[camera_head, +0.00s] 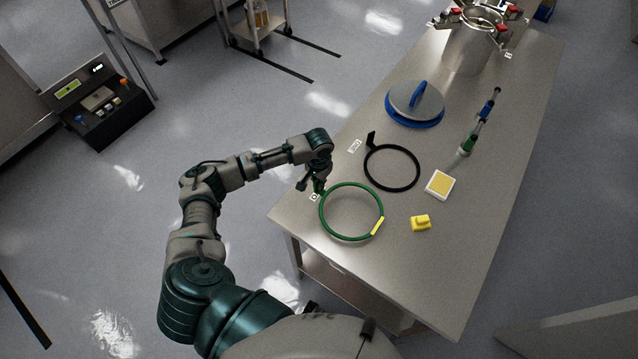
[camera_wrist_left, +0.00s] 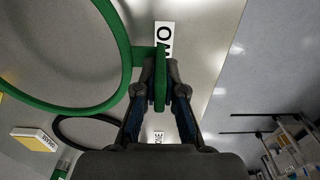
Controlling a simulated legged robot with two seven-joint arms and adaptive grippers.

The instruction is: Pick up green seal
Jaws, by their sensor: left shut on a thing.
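The green seal (camera_head: 345,238) is a thin green ring with a yellow patch, at the near left part of the metal table (camera_head: 440,285). In the left wrist view its ring (camera_wrist_left: 126,58) fills the upper left, and a green tab sticks out from it. My left gripper (camera_head: 318,188) is at the ring's upper left edge. In the left wrist view my left gripper (camera_wrist_left: 160,88) is shut on the green tab, with a finger on each side. I cannot tell whether the ring is clear of the table. My right gripper is not in view.
A black ring (camera_head: 392,188) with a tab lies just beyond the seal. A yellow block (camera_head: 420,223), a white-and-yellow pad (camera_head: 440,185), a blue-grey lid (camera_head: 415,103) and a green-blue tool (camera_head: 477,128) are farther right or back. A metal vessel (camera_head: 468,50) stands at the far end.

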